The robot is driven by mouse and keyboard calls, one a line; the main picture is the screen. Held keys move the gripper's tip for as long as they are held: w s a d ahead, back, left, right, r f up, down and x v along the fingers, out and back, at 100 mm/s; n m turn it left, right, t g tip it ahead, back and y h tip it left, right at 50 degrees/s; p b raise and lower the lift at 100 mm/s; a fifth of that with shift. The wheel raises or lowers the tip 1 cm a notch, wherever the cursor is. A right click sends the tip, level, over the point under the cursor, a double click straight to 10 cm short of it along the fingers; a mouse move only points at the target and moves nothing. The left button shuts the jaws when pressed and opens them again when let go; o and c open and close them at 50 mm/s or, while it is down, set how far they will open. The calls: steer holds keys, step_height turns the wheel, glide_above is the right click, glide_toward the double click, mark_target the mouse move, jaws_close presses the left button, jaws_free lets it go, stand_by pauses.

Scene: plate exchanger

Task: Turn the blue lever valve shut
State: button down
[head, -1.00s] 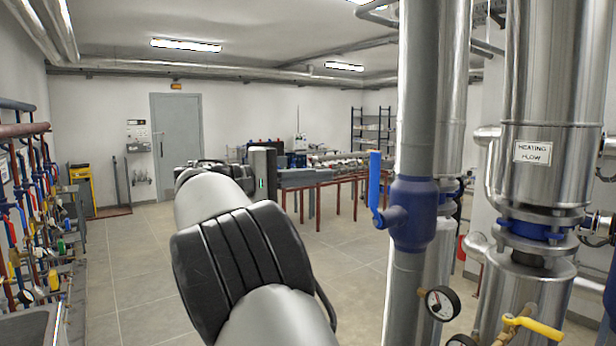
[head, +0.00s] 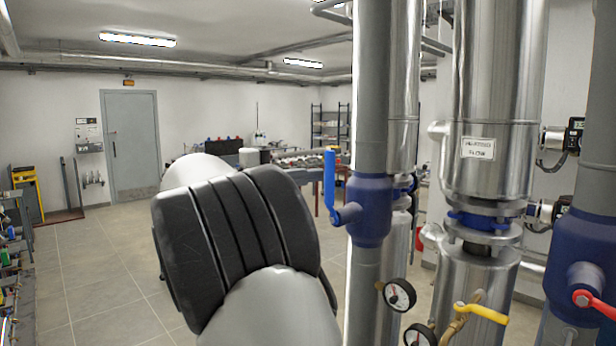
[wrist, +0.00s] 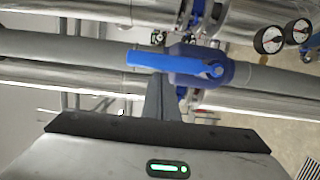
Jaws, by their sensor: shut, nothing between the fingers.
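The blue lever (head: 330,180) stands upright beside the grey vertical pipe, parallel to it, on a blue valve body (head: 368,210). In the wrist view the same lever (wrist: 160,61) lies along the pipe, left of its pivot, with the valve body (wrist: 222,72) around the pipe. My gripper (wrist: 161,84) is shut and empty. Its fingertips appear just below the lever's middle in the wrist view; I cannot tell whether they touch it.
Silver insulated pipes (head: 490,90) stand right of the valve. Pressure gauges (head: 399,294) and a yellow handle (head: 482,313) sit low near it. A red-handled valve (head: 590,300) is at the far right. The tiled floor (head: 100,270) at left is open.

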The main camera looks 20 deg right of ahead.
steer(key=shift+s+b, duration=0.1)
steer(key=shift+b, duration=0.2)
steer(key=shift+s+d+m+b, duration=0.1)
steer(key=shift+s+m+b, duration=0.05)
steer(key=shift+m+b, duration=0.25)
